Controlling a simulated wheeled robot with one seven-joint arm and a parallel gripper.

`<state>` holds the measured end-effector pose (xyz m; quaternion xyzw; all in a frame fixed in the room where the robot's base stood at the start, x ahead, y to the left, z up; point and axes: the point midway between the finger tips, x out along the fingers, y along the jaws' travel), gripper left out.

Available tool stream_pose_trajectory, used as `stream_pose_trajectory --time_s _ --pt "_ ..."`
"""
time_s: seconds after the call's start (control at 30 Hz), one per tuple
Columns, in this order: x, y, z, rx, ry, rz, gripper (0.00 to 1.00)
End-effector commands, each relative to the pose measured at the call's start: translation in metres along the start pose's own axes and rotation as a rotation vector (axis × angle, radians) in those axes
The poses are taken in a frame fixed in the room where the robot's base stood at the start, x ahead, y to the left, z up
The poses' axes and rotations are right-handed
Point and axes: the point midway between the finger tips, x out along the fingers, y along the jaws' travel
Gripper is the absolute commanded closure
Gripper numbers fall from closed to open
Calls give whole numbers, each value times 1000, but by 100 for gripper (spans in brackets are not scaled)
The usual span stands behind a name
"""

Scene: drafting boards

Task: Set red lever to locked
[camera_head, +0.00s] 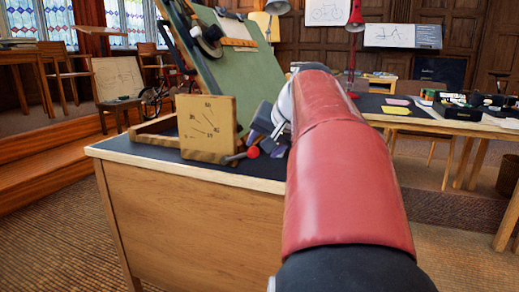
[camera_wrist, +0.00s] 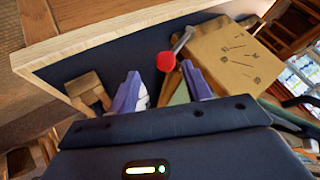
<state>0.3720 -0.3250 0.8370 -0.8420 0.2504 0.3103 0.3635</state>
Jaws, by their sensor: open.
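The red lever has a round red knob (camera_head: 253,152) on a short grey rod beside the lower right corner of an upright wooden panel (camera_head: 207,128) with dark markings. In the wrist view the red knob (camera_wrist: 165,62) shows between and just beyond the purple fingertips, with its grey rod running up to the panel (camera_wrist: 235,58). My gripper (camera_head: 261,136) is open just right of the knob in the head view, partly hidden by my red arm. In the wrist view my gripper (camera_wrist: 160,72) has its two fingers apart, with nothing clearly held. I cannot read the panel's markings.
The panel stands on a dark-topped wooden desk (camera_head: 185,172), beside a low wooden tray (camera_head: 150,135). A tilted green drafting board (camera_head: 240,75) rises behind. A wooden block (camera_wrist: 88,88) lies on the desktop left of my fingers in the wrist view. Another table (camera_head: 420,118) stands at right.

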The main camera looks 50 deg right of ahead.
Motion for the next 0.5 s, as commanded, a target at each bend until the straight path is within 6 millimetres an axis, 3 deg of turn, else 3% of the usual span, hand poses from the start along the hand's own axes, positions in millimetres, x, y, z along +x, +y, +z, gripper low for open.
stream_pose_trajectory --time_s 0.2,0.5 --pt "-27 1 0 1 0 2 51" --pt "-29 1 0 2 -1 2 51"
